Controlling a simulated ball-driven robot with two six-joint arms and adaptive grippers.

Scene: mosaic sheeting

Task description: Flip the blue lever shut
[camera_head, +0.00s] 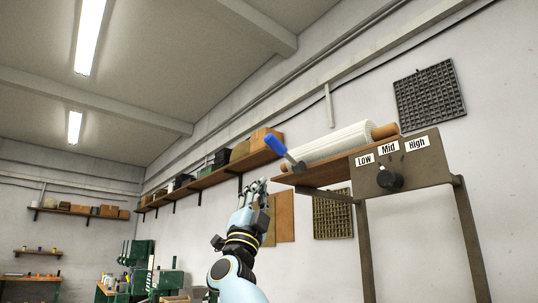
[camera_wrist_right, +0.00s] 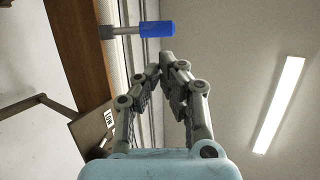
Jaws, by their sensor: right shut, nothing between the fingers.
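The blue lever (camera_head: 275,146) has a blue grip on a grey rod. In the head view it tilts up and to the left from the near-left end of the wooden shelf-like bed (camera_head: 327,173). In the right wrist view the blue grip (camera_wrist_right: 157,29) shows just beyond the fingertips, with its rod running left to the wooden edge. My right gripper (camera_head: 260,184) is below and left of the lever, pointing up. Its fingers also show in the wrist view (camera_wrist_right: 160,64), with their tips together and nothing held. My left gripper is not in view.
A white roll (camera_head: 330,144) lies along the bed. A brown panel (camera_head: 428,167) with Low, Mid and High labels and a black knob (camera_head: 389,178) fronts it on legs. A wall shelf (camera_head: 205,182) with boxes runs behind. Open air surrounds my gripper's left side.

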